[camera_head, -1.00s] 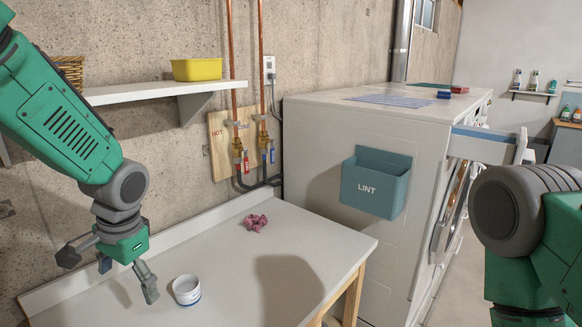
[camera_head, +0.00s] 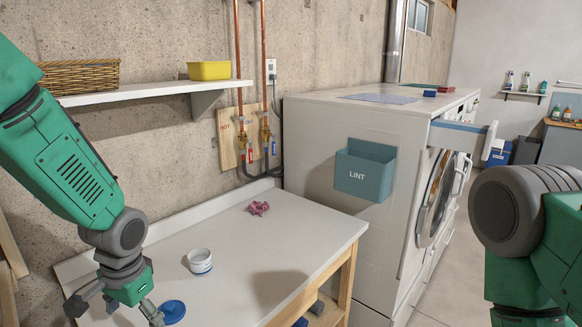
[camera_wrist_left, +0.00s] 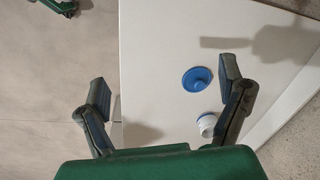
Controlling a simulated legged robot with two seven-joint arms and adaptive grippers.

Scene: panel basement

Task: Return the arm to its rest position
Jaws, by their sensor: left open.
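My left gripper (camera_head: 115,308) is open and empty at the lower left of the head view, over the white table's (camera_head: 230,300) front left part. A round blue lid (camera_head: 172,312) lies on the table close to the gripper and shows in the wrist view (camera_wrist_left: 197,79). A small white jar (camera_head: 200,263) stands upright further back, apart from the fingers; the wrist view (camera_wrist_left: 206,124) shows it partly behind a finger. My right arm enters at the right; its gripper is out of frame.
A crumpled pink cloth (camera_head: 258,208) lies at the table's back. A wall shelf (camera_head: 150,92) holds a wicker basket (camera_head: 80,77) and yellow tub (camera_head: 209,70). The white machine (camera_head: 310,120) with a blue LINT bin (camera_head: 365,170) stands right of the table.

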